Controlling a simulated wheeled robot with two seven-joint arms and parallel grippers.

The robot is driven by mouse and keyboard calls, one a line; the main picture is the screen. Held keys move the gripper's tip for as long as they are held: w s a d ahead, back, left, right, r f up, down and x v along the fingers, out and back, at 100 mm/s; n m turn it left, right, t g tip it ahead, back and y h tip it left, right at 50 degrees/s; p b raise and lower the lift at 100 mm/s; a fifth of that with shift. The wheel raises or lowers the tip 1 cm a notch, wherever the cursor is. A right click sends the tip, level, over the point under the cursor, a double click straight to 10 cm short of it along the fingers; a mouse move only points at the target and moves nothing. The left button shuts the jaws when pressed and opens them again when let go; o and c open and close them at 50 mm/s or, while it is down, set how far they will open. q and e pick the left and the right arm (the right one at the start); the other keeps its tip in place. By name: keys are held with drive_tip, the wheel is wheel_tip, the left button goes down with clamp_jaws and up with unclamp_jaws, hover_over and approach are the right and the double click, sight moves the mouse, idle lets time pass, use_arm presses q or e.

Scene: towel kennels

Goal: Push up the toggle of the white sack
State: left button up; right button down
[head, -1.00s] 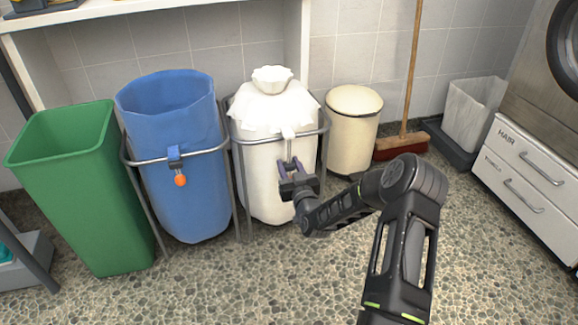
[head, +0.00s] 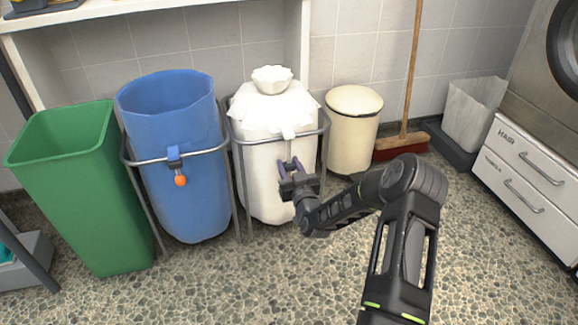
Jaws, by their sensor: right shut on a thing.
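The white sack (head: 262,185) hangs in a metal frame at the middle of the head view, its top gathered into a ruffled neck (head: 271,79). A white strap or cord (head: 288,133) hangs down its front below the frame's ring. My right gripper (head: 288,168) is in front of the sack, its purple-lined fingers shut at the lower end of that cord. The toggle itself is mostly hidden between the fingers, so its exact shape cannot be told. My left gripper is not in view.
A blue sack (head: 185,195) with an orange toggle (head: 181,181) hangs to the left, beside a green bin (head: 85,200). A cream lidded bin (head: 352,140), a broom (head: 402,140) and a white-lined bin (head: 470,115) stand to the right. The front floor (head: 250,285) is clear.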

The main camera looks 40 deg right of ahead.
sight(289, 163)
drive_tip(key=shift+r, duration=0.15)
wheel_tip(289, 163, up, 8)
drive_tip(key=p, duration=0.5)
drive_tip(key=shift+r, duration=0.2)
drive_tip(key=shift+f, duration=0.1)
drive_tip(key=c, duration=0.9)
unclamp_jaws()
drive_tip(key=shift+p+v, duration=1.1)
drive_tip(key=shift+v, duration=2.8)
